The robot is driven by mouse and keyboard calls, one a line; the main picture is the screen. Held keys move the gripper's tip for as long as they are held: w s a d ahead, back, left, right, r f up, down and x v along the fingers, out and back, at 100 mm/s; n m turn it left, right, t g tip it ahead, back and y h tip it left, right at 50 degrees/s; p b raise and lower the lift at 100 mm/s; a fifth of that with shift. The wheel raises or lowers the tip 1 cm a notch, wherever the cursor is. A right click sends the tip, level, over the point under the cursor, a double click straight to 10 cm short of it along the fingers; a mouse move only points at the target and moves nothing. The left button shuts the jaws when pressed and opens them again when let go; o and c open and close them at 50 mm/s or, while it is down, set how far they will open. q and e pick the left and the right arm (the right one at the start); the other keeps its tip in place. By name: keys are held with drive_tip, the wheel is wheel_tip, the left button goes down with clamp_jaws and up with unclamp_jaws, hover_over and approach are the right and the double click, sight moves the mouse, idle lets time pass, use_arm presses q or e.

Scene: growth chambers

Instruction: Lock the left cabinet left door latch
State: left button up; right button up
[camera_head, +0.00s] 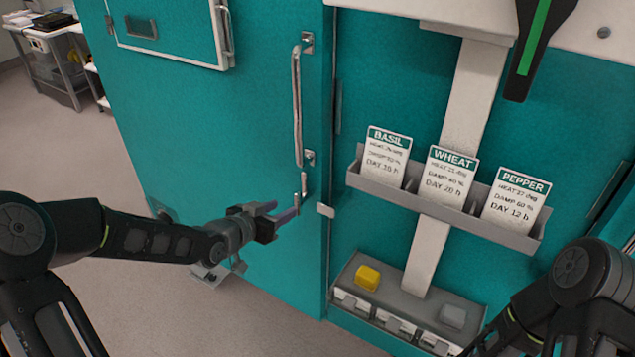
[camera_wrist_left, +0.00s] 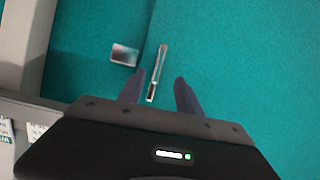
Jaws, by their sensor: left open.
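The teal left cabinet door (camera_head: 230,130) is shut or nearly so. Its latch lever (camera_head: 303,185) is a small metal bar below the long door handle (camera_head: 297,105), pointing roughly up and down. A small pale catch block (camera_head: 325,210) sits beside it at the door edge. My left gripper (camera_head: 287,208) is open, its fingers at the lower end of the lever. In the left wrist view the lever (camera_wrist_left: 157,72) stands between and just beyond the fingertips (camera_wrist_left: 160,90), with a square plate (camera_wrist_left: 124,54) to its left. Contact cannot be told. My right gripper is out of view.
To the right, a grey rack (camera_head: 440,205) holds BASIL, WHEAT and PEPPER cards. Below it is a grey box (camera_head: 405,300) with a yellow button (camera_head: 367,278). A white-framed panel (camera_head: 170,30) is on the door's upper part.

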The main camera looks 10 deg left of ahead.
sight(296, 201)
use_arm(q)
drive_tip(key=shift+m, duration=0.3)
drive_tip(key=shift+r+x, duration=0.2)
drive_tip(key=shift+x, duration=3.85)
drive_tip(key=shift+d, duration=0.15)
clamp_jaws()
